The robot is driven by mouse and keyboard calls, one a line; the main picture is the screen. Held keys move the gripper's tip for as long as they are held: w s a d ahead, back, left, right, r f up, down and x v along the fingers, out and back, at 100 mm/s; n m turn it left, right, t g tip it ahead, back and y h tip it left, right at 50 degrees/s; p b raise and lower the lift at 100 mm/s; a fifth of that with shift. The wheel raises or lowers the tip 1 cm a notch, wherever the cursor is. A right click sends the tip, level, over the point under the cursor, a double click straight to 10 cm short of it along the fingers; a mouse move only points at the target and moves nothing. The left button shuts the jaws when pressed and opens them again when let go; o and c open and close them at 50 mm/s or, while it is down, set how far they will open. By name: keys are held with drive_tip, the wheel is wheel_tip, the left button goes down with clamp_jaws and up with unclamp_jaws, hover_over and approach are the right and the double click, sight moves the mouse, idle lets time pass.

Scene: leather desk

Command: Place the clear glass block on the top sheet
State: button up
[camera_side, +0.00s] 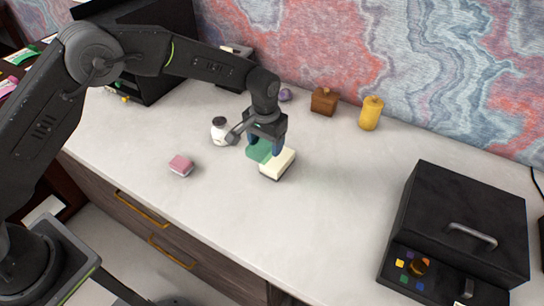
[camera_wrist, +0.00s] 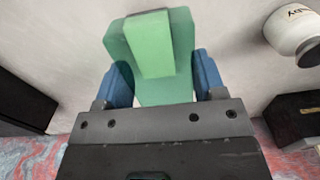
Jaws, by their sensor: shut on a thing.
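My gripper (camera_side: 265,146), with blue fingers, is shut on a green block (camera_side: 258,152) over the desk. In the wrist view the green block (camera_wrist: 165,88) sits between the two fingers, with a paler green box shape (camera_wrist: 148,45) in its upper middle. No plainly colourless block shows; the green one looks somewhat glassy. A cream pad (camera_side: 279,162) with a dark lower edge is directly beside and partly below the green block in the side view. I cannot tell whether they touch. The pad's far left part is hidden by the green block and fingers.
A pink-topped block (camera_side: 180,165) and a white jar with a dark lid (camera_side: 219,132) are to the left. A wooden box (camera_side: 324,101) and a yellow canister (camera_side: 371,113) stand behind. A black case (camera_side: 462,225) is at the right. The desk between is clear.

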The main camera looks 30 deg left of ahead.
sight(272, 165)
drive_tip(key=shift+w+d+f, duration=0.15)
drive_tip(key=shift+d+f, duration=0.4)
drive_tip(key=shift+d, duration=0.3)
drive_tip(key=shift+f, duration=1.9)
drive_tip(key=shift+f, duration=0.1)
drive_tip(key=o, duration=1.2)
drive_tip(key=shift+f, duration=0.1)
